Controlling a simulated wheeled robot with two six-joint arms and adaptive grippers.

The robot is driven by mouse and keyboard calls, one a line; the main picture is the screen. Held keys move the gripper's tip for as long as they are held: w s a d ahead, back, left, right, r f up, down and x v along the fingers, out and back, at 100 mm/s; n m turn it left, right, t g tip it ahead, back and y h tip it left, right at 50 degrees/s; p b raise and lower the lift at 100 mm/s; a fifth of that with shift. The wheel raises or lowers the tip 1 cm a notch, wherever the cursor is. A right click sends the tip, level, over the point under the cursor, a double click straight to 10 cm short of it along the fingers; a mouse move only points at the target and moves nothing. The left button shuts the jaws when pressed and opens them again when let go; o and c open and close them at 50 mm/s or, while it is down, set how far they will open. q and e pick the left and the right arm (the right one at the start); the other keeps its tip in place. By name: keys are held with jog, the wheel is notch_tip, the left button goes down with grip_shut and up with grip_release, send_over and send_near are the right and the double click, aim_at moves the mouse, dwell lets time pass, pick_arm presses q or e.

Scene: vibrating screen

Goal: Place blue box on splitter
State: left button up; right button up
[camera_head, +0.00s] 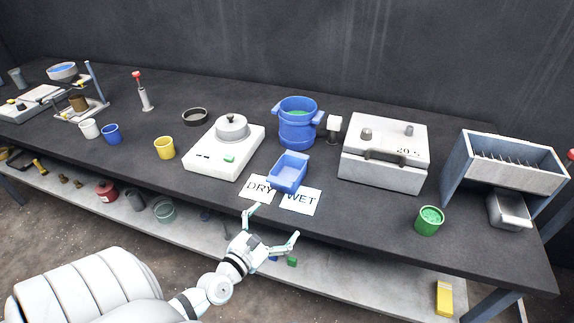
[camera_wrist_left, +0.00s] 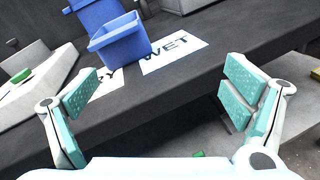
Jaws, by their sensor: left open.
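The blue box (camera_head: 289,172) is a small open tray standing on the dark bench, partly over the DRY and WET paper cards (camera_head: 300,203). It also shows at the top of the left wrist view (camera_wrist_left: 120,40). The splitter (camera_head: 508,167), a blue-grey hopper with a row of slats, stands at the right end of the bench. A metal pan (camera_head: 509,211) sits at its front. My left gripper (camera_head: 275,222) is open and empty in front of the bench edge, apart from the box. In the wrist view its fingers (camera_wrist_left: 155,108) are spread wide. My right gripper is not in view.
A blue bucket-like vessel (camera_head: 297,124) stands behind the box. A white scale (camera_head: 225,148) is left of it and a grey case (camera_head: 385,153) right of it. A green cup (camera_head: 429,220) stands near the front edge before the splitter. A lower shelf (camera_head: 350,277) runs beneath.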

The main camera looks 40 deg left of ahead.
aim_at(281, 180)
pick_arm(q)
jog(key=w+a+n+y, duration=0.1)
jog(key=w+a+n, duration=0.1)
jog(key=w, duration=0.2)
jog(key=w+a+r+n+b, duration=0.1)
jog(key=w+a+n, duration=0.1)
jog(key=w, duration=0.3)
jog(key=w+a+r+n+y+b, duration=0.1)
jog(key=w+a, duration=0.2)
jog(key=w, duration=0.2)
jog(key=shift+w+a+n+y, duration=0.15)
jog(key=shift+a+n+y, duration=0.15)
jog(key=shift+a+n, duration=0.1)
jog(key=shift+d+r, duration=0.1)
jog(key=c, duration=1.2)
jog(key=shift+r, duration=0.1)
